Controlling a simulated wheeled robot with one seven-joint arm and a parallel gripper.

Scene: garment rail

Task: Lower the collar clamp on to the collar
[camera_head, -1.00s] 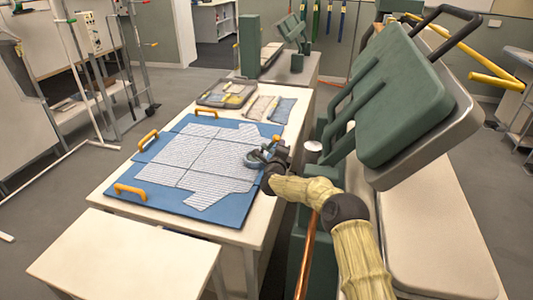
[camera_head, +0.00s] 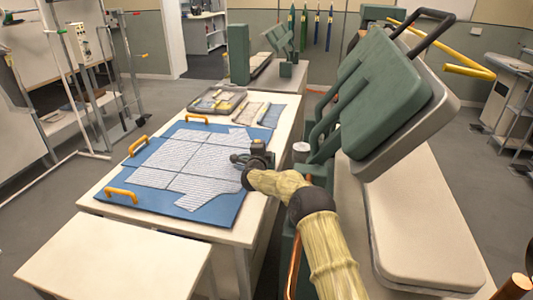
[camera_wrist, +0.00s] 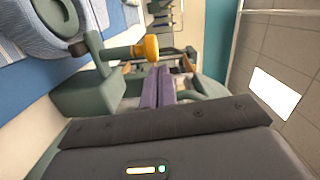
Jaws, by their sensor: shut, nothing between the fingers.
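The striped shirt (camera_head: 190,155) lies flat on the blue board (camera_head: 224,215), its collar end toward my arm. The collar clamp (camera_wrist: 88,96) is grey-green, with a block, a lever ending in an orange knob (camera_wrist: 146,48) and a curved grey piece at the shirt. In the head view the clamp (camera_head: 259,150) stands at the board's right edge, partly hidden by my wrist. I cannot tell whether its curved piece touches the collar. My gripper (camera_wrist: 163,72) is shut and empty, its purple fingers to the right of the clamp block and just below the knob.
The green press (camera_head: 385,90) with its tilted head stands right of the table, close to my arm. A tray (camera_head: 217,101) and folded cloths (camera_head: 249,113) lie at the table's back. Orange handles (camera_head: 121,194) edge the board. A bare white table (camera_head: 110,255) is in front.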

